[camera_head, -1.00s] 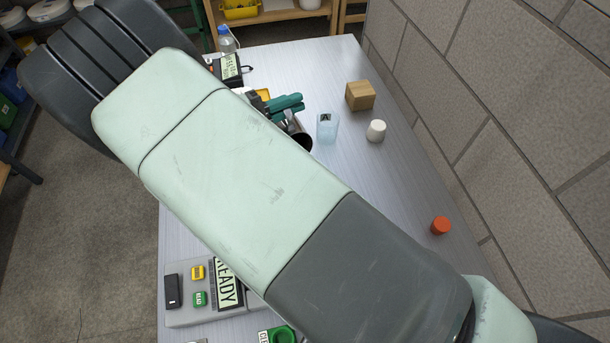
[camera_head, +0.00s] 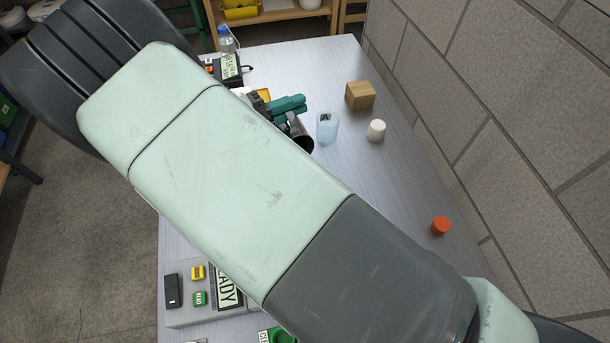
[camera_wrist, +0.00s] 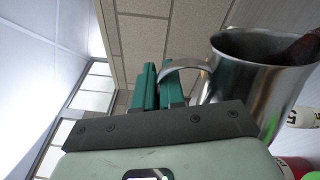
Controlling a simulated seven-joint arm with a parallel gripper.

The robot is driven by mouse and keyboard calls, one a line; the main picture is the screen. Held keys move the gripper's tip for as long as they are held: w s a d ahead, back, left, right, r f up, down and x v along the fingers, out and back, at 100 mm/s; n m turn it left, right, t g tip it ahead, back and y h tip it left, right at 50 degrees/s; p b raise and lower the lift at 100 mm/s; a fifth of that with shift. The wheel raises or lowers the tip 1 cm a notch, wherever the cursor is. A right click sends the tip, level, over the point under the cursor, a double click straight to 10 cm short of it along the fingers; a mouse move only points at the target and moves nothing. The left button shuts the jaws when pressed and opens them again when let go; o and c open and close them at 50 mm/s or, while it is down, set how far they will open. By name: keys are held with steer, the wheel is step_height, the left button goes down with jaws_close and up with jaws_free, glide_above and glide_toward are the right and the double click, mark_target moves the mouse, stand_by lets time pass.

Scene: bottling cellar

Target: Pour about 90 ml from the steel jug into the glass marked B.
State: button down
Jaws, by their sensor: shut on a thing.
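My gripper (camera_wrist: 160,82) has green fingers and is shut on the handle of the steel jug (camera_wrist: 240,90) in the wrist view. The jug's round mouth shows there, with a dark reddish patch at its right side; I cannot tell the liquid level. In the head view my gripper (camera_head: 291,104) and the jug (camera_head: 301,133) show just past my arm, the jug tilted with its mouth towards the near right. A pale blue glass marked A (camera_head: 327,133) stands just right of the jug. No glass marked B can be seen; my arm hides much of the table.
A wooden block (camera_head: 360,96), a white cup-like piece (camera_head: 376,130) and an orange cap (camera_head: 441,225) stand to the right, near the block wall. A grey panel with a READY display (camera_head: 228,290) is at the near left. Free table lies between the white piece and orange cap.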

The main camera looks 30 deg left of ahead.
steer(key=shift+w+a+f+n, duration=0.1)
steer(key=shift+w+a+n, duration=0.3)
steer(key=shift+a+n, duration=0.15)
steer(key=shift+w+a+f+n, duration=0.1)
steer(key=shift+w+a+n, duration=0.25)
steer(key=shift+a+n, duration=0.2)
steer(key=shift+w+a+n, duration=0.35)
steer(key=shift+a+n, duration=0.2)
steer(key=shift+n, duration=0.55)
steer(key=shift+w+a+n, duration=0.35)
steer(key=shift+a+n, duration=0.2)
steer(key=shift+n, duration=0.55)
steer(key=shift+w+a, duration=0.1)
steer(key=w+a+f+n, duration=0.1)
steer(key=w+a+n, duration=0.3)
steer(key=n, duration=0.5)
steer(key=shift+a+y, duration=0.4)
steer(key=shift+a, duration=0.65)
steer(key=shift+n, duration=0.3)
